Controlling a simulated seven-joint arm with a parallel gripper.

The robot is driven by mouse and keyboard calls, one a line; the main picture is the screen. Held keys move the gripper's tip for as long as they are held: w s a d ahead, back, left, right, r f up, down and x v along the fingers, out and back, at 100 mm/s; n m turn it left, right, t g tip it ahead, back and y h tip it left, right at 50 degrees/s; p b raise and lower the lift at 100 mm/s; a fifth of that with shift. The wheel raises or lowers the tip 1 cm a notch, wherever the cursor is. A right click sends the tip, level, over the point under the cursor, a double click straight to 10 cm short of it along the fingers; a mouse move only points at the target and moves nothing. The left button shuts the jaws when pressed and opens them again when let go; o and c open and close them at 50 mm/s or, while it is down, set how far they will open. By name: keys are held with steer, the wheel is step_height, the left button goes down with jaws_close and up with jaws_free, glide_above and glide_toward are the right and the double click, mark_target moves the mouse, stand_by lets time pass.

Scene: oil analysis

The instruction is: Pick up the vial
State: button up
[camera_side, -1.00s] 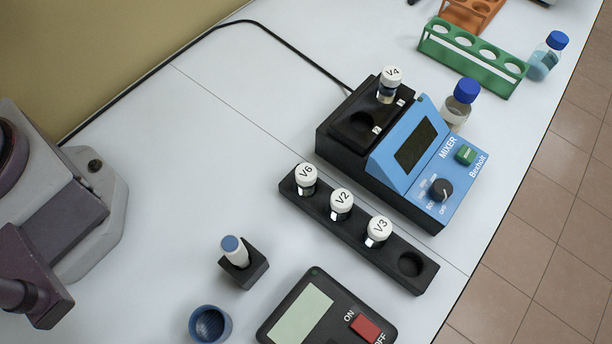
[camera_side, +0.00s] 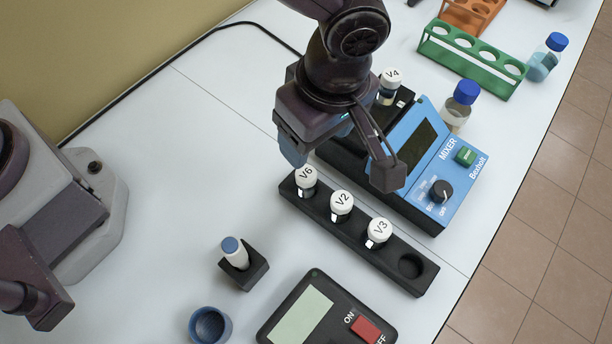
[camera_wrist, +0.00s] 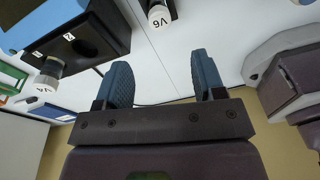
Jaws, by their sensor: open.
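Vials V6 (camera_side: 306,181), V2 (camera_side: 341,206) and V3 (camera_side: 377,233), with white lids, stand upright in a black rack (camera_side: 300,199). The rack's right-end hole (camera_side: 411,265) is empty. Vial V4 (camera_side: 388,87) stands in the mixer's black block. My gripper (camera_side: 340,172) is open and empty, above and behind the V6 and V2 end of the rack. In the wrist view its two blue pads (camera_wrist: 160,62) are wide apart with nothing between them. V6 (camera_wrist: 160,18) shows beyond the pads at the top; V4 (camera_wrist: 46,84) is at left.
The blue mixer (camera_side: 430,160) stands close behind the rack, partly hidden by my arm. A pen-like item in a black holder (camera_side: 247,266), a blue cup (camera_side: 210,325) and a scale-like device (camera_side: 325,310) are in front. A green rack (camera_side: 470,60) and bottle (camera_side: 459,103) stand beyond.

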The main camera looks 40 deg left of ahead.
mark_target(307, 174)
steer(key=f+n, duration=0.1)
steer(key=f, duration=0.1)
steer(key=f+n, duration=0.1)
steer(key=f, duration=0.1)
steer(key=f+n, duration=0.2)
steer(key=shift+a+f, duration=0.25)
steer(key=shift+f, duration=0.1)
steer(key=shift+s+a+f, duration=0.1)
steer(key=shift+a+f, duration=0.1)
steer(key=shift+f, duration=1.2)
steer(key=shift+s+a+f, duration=0.1)
steer(key=shift+a+f, duration=0.1)
steer(key=shift+f, duration=1.15)
steer(key=c, duration=1)
